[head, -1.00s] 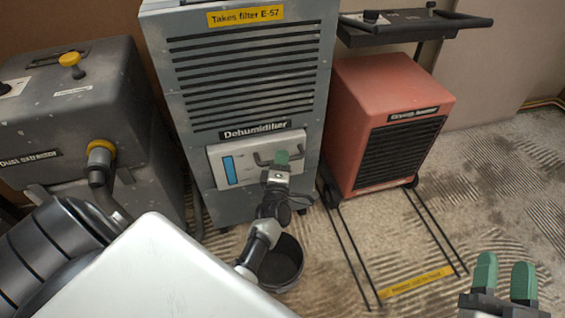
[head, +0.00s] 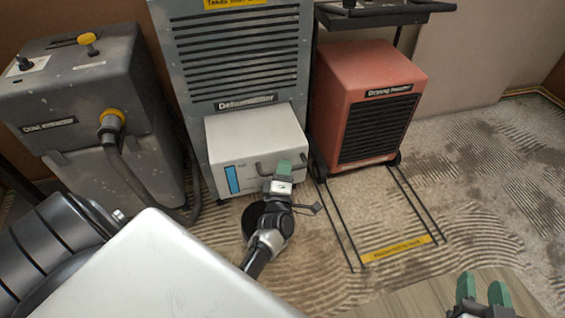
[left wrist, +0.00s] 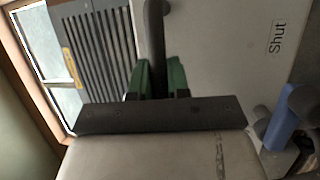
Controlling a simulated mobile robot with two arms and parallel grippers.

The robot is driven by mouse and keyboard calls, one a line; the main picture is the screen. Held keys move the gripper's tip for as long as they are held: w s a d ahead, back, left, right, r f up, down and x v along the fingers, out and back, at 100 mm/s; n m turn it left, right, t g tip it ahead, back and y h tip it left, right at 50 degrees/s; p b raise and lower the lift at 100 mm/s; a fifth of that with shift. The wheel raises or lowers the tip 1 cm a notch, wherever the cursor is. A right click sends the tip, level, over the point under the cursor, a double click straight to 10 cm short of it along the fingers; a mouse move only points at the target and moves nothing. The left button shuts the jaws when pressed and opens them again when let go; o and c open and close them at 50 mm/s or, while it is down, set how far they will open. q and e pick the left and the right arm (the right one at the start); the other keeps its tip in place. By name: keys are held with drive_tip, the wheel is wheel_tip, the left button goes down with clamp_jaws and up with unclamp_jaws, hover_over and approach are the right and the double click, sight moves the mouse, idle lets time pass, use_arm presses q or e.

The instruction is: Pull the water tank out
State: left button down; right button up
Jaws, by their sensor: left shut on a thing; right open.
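The white water tank (head: 258,136) stands partly out of the front of the grey dehumidifier (head: 238,62), with its top now showing. Its front carries a blue level strip (head: 233,180) and a dark bar handle (head: 263,168). My left gripper (head: 284,168) is shut on that handle. In the left wrist view the green fingers (left wrist: 160,78) close around the dark handle bar (left wrist: 155,40), and the word "Shut" shows on a pale surface. My right gripper (head: 483,290) is open and empty at the bottom right, away from the tank.
The grey dust extractor (head: 85,115) with its hose stands left of the dehumidifier. A red drying heater (head: 372,105) stands close on the right. A marked floor rectangle with a yellow label (head: 397,250) lies before it.

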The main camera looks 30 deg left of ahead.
use_arm(q)
drive_tip(key=shift+s+d, duration=0.1)
use_arm(e)
drive_tip(key=shift+f, duration=0.2)
use_arm(q)
drive_tip(key=c, duration=1.1)
unclamp_jaws()
use_arm(e)
drive_tip(key=shift+d, duration=0.1)
use_arm(q)
drive_tip(key=p+v, duration=0.1)
drive_tip(key=v, duration=1)
drive_tip(key=shift+p, duration=0.3)
use_arm(e)
drive_tip(key=s+f+g, duration=0.1)
drive_tip(key=s+d+f+g+h, duration=0.1)
drive_tip(key=f+g, duration=0.1)
drive_tip(key=s+f+g, duration=0.1)
drive_tip(key=shift+d+f+g, duration=0.2)
drive_tip(key=shift+d+g, duration=0.1)
